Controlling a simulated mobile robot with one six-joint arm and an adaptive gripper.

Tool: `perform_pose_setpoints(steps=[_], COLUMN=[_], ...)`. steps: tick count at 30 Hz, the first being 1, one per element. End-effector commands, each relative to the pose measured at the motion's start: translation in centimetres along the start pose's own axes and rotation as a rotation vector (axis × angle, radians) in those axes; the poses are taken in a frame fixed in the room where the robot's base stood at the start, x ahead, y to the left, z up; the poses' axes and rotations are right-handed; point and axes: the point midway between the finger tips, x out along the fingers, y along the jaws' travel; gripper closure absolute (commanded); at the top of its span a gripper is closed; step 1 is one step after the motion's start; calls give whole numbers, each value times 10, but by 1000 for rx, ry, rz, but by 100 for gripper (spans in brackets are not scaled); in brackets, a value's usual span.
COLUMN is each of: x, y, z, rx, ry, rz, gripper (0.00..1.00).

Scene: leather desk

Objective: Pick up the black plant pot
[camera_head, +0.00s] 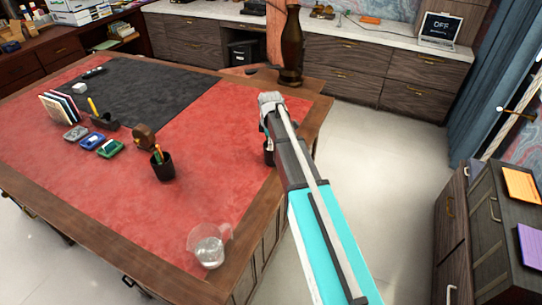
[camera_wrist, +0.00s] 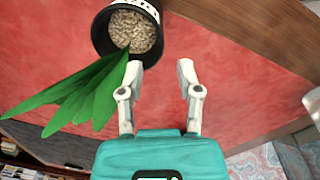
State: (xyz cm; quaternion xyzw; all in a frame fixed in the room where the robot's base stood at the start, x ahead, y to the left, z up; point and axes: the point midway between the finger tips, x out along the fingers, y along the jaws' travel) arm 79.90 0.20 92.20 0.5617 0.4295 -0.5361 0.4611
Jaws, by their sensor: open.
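The black plant pot (camera_wrist: 103,36) shows at the top of the wrist view. It has a pale patterned band, light pebbles inside and long green leaves (camera_wrist: 88,98) spreading to the lower left. In the head view, a dark sliver of what looks like the pot (camera_head: 268,152) shows near the desk's right edge, mostly hidden behind my arm. My gripper (camera_wrist: 160,67) is open with nothing between its fingers. The right finger is clear of the pot.
The desk (camera_head: 205,118) has a red leather top with a wooden border. A black pencil cup (camera_head: 162,169), a brown tape dispenser (camera_head: 144,138) and a glass mug (camera_head: 209,250) stand on it. A tall dark brown vase (camera_head: 291,50) stands beyond my arm.

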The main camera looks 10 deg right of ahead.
Motion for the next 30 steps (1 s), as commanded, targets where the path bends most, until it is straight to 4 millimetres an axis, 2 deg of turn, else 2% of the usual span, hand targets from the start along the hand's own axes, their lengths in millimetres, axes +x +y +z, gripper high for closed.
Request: perform_pose_setpoints(steps=[21,30], x=[47,52], y=[1,1], z=[6,6], rx=[0,0], ry=[0,0], rz=[0,0], gripper=[55,55])
